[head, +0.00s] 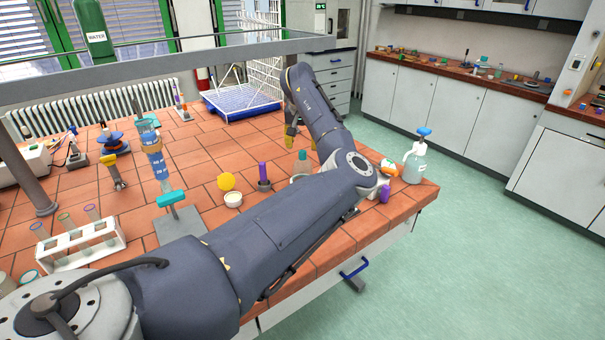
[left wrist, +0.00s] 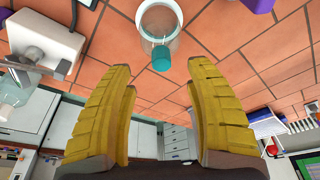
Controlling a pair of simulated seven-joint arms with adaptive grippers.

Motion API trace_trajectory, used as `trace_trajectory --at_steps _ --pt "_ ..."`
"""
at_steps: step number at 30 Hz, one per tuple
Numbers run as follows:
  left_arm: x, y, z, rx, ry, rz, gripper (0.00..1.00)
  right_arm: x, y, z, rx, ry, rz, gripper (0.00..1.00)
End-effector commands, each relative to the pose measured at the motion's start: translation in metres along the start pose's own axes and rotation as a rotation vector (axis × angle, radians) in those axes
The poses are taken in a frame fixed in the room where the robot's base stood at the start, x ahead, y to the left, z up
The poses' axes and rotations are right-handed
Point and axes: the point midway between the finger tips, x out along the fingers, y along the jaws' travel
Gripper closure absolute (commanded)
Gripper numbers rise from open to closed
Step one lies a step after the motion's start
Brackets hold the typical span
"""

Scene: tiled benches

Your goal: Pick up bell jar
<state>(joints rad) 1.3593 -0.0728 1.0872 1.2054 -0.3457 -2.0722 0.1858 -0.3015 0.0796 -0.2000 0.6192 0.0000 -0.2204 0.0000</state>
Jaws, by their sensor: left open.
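The bell jar, a clear glass piece with a teal knob (left wrist: 161,58), is at the top middle of the left wrist view, lying ahead of and between the fingertips. In the head view, what looks like the same glass with a teal top (head: 301,158) stands on the tiled bench, its lower part hidden by my left arm. My left gripper (left wrist: 158,72) is open, with its yellow fingers apart and nothing between them. In the head view its yellow fingers (head: 291,130) show just beyond the jar. My right gripper is not in view.
A purple-topped item (head: 263,178), a yellow ball (head: 226,182) and a white cup (head: 233,200) stand left of my arm. A wash bottle (head: 414,163) stands at the right bench corner. A test tube rack (head: 82,245) is at the left. Tiles behind the ball are clear.

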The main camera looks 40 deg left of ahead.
Motion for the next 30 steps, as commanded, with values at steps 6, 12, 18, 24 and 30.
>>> trace_trajectory --at_steps 6,12,18,24,30 --pt "0.012 -0.001 0.000 -0.001 0.001 0.000 0.45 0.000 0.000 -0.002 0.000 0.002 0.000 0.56" --pt "0.019 -0.001 0.000 -0.001 0.000 0.000 0.45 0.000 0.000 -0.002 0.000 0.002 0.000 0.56" --pt "0.040 -0.002 0.001 -0.001 -0.002 -0.001 0.45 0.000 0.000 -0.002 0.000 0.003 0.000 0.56" --pt "0.062 -0.003 0.001 0.000 0.000 -0.001 0.45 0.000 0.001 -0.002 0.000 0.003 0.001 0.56" --pt "0.065 -0.002 0.000 -0.001 0.001 0.000 0.45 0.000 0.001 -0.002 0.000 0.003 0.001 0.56"
